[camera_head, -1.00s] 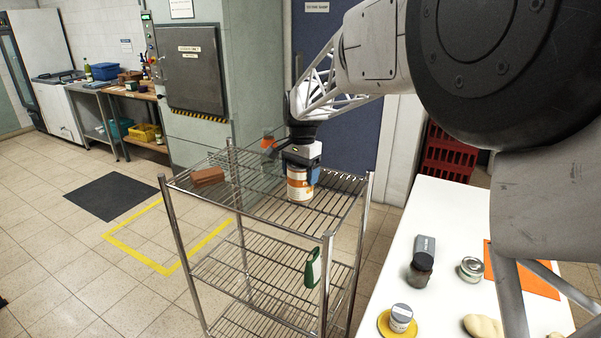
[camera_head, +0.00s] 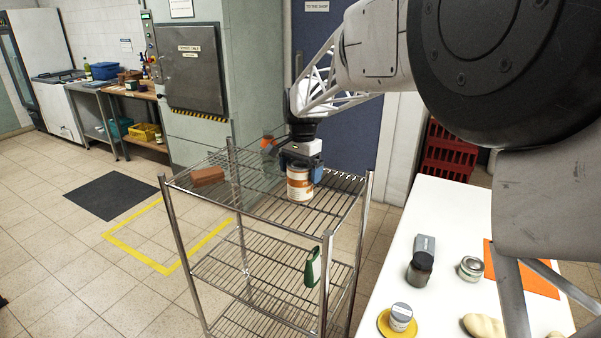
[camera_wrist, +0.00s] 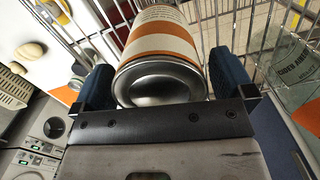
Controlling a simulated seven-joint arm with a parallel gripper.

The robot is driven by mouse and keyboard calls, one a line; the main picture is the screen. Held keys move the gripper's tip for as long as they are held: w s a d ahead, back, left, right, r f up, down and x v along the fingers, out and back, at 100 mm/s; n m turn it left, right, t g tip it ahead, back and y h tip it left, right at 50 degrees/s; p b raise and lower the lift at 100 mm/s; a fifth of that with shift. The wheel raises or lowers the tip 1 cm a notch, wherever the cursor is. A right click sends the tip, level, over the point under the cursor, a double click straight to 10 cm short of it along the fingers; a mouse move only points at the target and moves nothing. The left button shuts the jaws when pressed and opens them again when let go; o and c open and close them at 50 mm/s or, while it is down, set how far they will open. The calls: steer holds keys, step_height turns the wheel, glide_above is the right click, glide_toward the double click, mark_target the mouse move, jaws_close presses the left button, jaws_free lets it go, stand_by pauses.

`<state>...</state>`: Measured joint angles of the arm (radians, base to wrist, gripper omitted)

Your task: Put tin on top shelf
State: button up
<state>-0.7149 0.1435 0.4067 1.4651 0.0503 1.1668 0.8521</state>
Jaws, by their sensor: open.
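The tin (camera_head: 300,184), with an orange and white label, stands upright on the top shelf (camera_head: 258,208) of the wire rack. It also shows in the wrist view (camera_wrist: 162,50), where its metal end faces the camera. My gripper (camera_head: 302,168) is at the tin's upper part. In the wrist view its two blue fingers (camera_wrist: 165,88) stand on either side of the tin and are open; a small gap shows at the right finger, and I cannot tell whether the left one touches.
A brown brick-like block (camera_head: 208,176) lies on the top shelf at the left. A green bottle-shaped item (camera_head: 312,266) hangs at the rack's front right. A white table (camera_head: 440,215) at the right holds a dark jar (camera_head: 420,270), a lidded jar (camera_head: 471,268) and other items.

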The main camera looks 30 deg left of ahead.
steer(key=r, duration=1.1)
steer(key=shift+w+r, duration=0.15)
steer(key=shift+w, duration=0.2)
steer(key=shift+d+r, duration=0.1)
steer(key=shift+r, duration=0.05)
stand_by(0.3)
steer(key=shift+d, duration=0.25)
steer(key=s+d+r, duration=0.1)
steer(key=s+d, duration=0.2)
steer(key=d, duration=0.8)
steer(key=s+d+t, duration=0.1)
steer(key=s+d, duration=0.2)
steer(key=d, duration=0.9)
steer(key=s+d+r, duration=0.1)
steer(key=s+d, duration=0.3)
steer(key=d, duration=0.7)
steer(key=s+d+f+t, duration=0.1)
steer(key=s+d+f, duration=0.5)
steer(key=s+d, duration=0.5)
steer(key=s+d+f+n+t, duration=0.1)
steer(key=s+d+f, duration=0.4)
steer(key=s+d, duration=0.5)
steer(key=s, duration=0.3)
steer(key=shift+s+d+f+n, duration=0.2)
steer(key=shift+d+f+n, duration=0.1)
steer(key=shift+d+f, duration=0.05)
